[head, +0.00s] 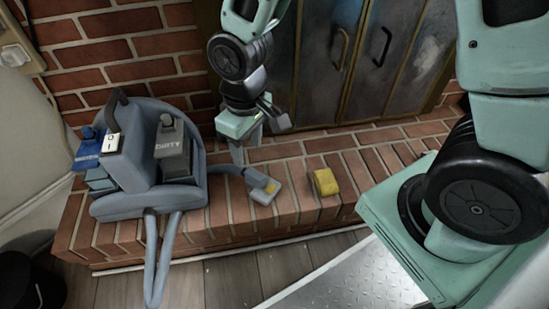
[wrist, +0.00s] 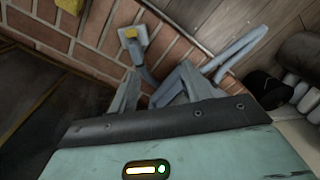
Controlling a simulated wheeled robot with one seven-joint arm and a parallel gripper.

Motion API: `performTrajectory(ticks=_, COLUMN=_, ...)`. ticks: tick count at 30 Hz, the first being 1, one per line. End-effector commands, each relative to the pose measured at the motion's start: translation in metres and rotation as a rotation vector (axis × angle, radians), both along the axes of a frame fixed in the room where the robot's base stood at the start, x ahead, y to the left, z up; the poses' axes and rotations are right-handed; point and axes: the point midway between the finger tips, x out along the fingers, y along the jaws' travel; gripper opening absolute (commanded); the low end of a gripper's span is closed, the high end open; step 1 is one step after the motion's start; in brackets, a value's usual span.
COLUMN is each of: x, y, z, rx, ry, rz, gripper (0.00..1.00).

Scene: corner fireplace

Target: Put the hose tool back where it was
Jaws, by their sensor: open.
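The hose tool (head: 263,188) is a small grey head with a yellow patch. It lies on the brick hearth, to the right of the blue-grey cleaning machine (head: 122,170), joined to a grey hose. The machine stands on the hearth with a grey tank marked "DIRTY". My gripper (head: 256,142) is open and empty, above and behind the hose tool in the head view, apart from it. In the wrist view, the hose tool (wrist: 132,37) shows beyond the open fingers (wrist: 158,76). The hose near the fingers is partly hidden.
A yellow sponge (head: 325,182) lies on the hearth right of the hose tool. Dark metal fireplace doors (head: 350,60) stand behind. The machine's looped handle (head: 160,265) hangs over the hearth's front edge. A black bin (head: 25,280) is at lower left.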

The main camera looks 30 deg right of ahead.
Motion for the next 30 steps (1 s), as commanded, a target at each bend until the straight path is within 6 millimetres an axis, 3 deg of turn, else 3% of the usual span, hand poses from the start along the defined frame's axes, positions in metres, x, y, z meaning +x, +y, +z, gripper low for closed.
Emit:
performTrajectory(ticks=1, x=-0.013, y=0.005, z=0.018, rx=0.006, ry=-0.007, rz=0.017, gripper=0.49)
performTrajectory(ticks=6, x=-0.063, y=0.016, z=0.064, rx=0.015, ry=-0.008, rz=0.065, gripper=0.49)
performTrajectory(ticks=12, x=-0.115, y=0.016, z=0.096, rx=0.013, ry=-0.008, rz=0.114, gripper=0.49)
performTrajectory(ticks=15, x=-0.131, y=0.014, z=0.103, rx=0.011, ry=-0.007, rz=0.127, gripper=0.49)
performTrajectory(ticks=20, x=-0.141, y=0.012, z=0.107, rx=0.008, ry=-0.006, rz=0.137, gripper=0.49)
performTrajectory(ticks=30, x=-0.141, y=0.012, z=0.109, rx=0.009, ry=-0.005, rz=0.136, gripper=0.49)
